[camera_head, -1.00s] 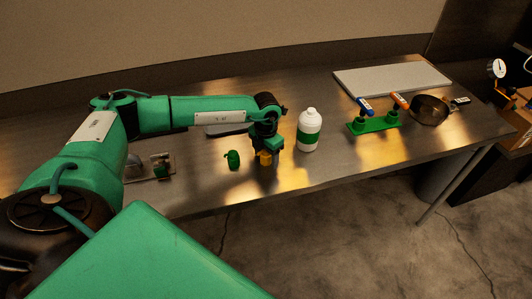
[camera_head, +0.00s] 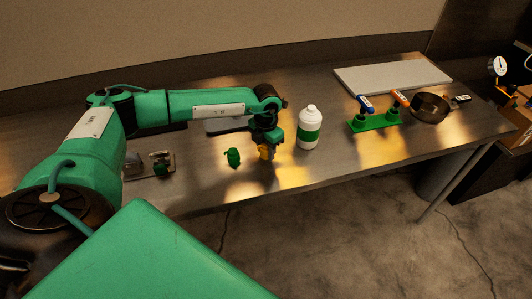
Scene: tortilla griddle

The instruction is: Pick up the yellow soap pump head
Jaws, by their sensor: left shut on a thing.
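The yellow soap pump head (camera_head: 265,152) is small and sits between the fingertips of my left gripper (camera_head: 266,147). The gripper points down and is shut on it, partly hiding it. The pump head appears slightly above the metal table, though the gap is hard to judge. A white bottle with a green band (camera_head: 308,129) stands upright just right of the gripper, apart from it. My right gripper is not in view.
A green pepper-like object (camera_head: 233,157) lies left of the gripper. A green stand (camera_head: 373,122) holds blue and orange-handled tools. A metal pan (camera_head: 430,107) and a pale board (camera_head: 392,77) are at the right. A small metal plate with items (camera_head: 136,173) is at the left.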

